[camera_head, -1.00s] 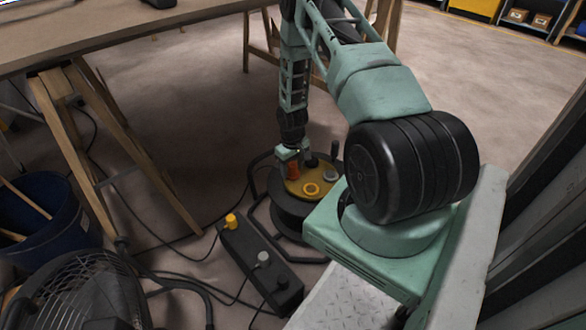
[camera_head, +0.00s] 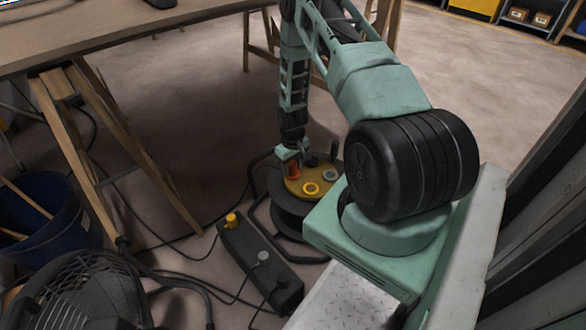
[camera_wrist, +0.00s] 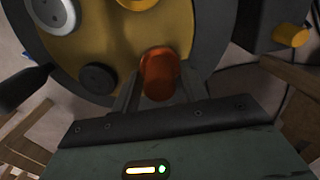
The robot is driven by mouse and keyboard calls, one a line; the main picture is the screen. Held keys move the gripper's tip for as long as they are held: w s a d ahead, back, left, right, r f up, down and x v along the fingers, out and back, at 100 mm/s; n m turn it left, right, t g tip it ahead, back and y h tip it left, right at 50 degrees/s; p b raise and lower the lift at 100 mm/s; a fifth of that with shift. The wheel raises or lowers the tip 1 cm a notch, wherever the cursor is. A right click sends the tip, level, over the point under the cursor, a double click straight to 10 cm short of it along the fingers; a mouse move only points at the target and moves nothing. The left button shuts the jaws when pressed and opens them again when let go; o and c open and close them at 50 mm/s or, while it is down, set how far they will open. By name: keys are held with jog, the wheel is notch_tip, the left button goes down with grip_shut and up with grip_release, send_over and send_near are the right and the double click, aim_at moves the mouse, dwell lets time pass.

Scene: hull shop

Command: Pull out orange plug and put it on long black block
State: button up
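The orange plug (camera_head: 294,170) stands in the yellow top of a black cable reel (camera_head: 290,215). In the wrist view the orange plug (camera_wrist: 160,72) sits between the two fingers of my gripper (camera_wrist: 160,90). The gripper points down over the plug and looks open, with narrow gaps at the plug's sides; contact is hard to judge. In the head view my gripper (camera_head: 290,156) partly hides the plug's top. The long black block (camera_head: 250,252) lies on the floor in front of the reel. It carries a yellow plug (camera_head: 231,220), a grey plug (camera_head: 263,257) and a black plug (camera_head: 283,282).
The reel top also holds a yellow ring (camera_head: 311,189), a grey piece (camera_head: 330,175) and a black knob (camera_wrist: 97,78). Cables run over the floor. A fan (camera_head: 85,295), a blue bucket (camera_head: 45,220) and a wooden trestle (camera_head: 130,150) under a table stand at left.

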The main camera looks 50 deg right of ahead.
aim_at(292, 163)
grip_shut()
jog(key=shift+r, duration=0.15)
jog(key=shift+r+p, duration=2.55)
jog(key=shift+r, duration=0.35)
